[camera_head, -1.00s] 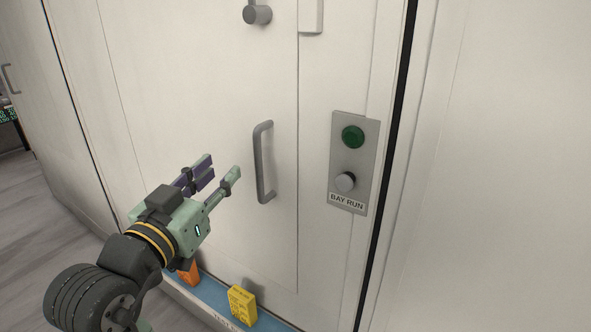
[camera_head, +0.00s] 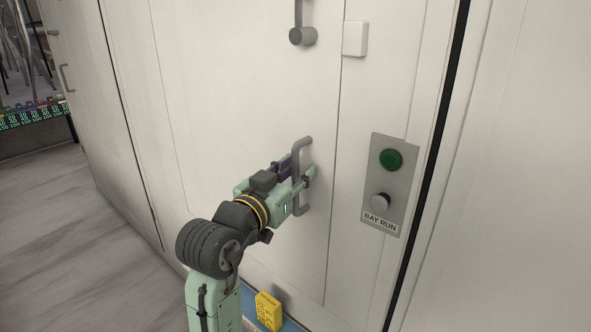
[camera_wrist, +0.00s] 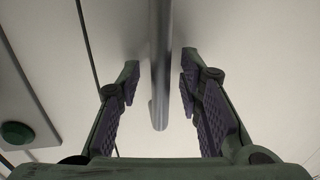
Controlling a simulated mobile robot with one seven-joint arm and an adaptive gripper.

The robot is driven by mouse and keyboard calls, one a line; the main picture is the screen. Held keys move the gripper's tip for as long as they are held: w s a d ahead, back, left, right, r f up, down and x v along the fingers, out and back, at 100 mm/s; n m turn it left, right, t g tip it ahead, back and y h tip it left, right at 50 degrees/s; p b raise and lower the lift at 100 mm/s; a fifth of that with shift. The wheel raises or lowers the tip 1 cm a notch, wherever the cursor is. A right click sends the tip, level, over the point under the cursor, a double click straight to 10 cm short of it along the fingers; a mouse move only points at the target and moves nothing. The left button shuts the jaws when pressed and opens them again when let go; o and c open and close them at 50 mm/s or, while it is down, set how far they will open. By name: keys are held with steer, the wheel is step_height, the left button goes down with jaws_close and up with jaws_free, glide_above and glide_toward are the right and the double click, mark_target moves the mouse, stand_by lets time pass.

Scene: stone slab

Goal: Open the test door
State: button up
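The test door (camera_head: 235,110) is a white panel and looks closed, flush with the frame beside it. Its grey bar handle (camera_head: 302,147) stands upright near the door's right edge. My gripper (camera_head: 298,172) is at the handle, with a finger on each side of the bar. In the wrist view the handle (camera_wrist: 160,65) runs between the two open fingers of the gripper (camera_wrist: 160,90), with a gap on both sides. Part of the handle is hidden behind the gripper in the head view.
A grey panel marked BAY RUN (camera_head: 380,222) with a green button (camera_head: 391,159) and a grey knob (camera_head: 380,202) is right of the handle. A grey latch-like fitting (camera_head: 302,37) is above. A yellow box (camera_head: 269,311) sits on a blue strip below. Grey floor lies open at left.

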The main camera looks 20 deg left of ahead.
steer(key=shift+c, duration=0.6)
jaws_close()
stand_by(0.3)
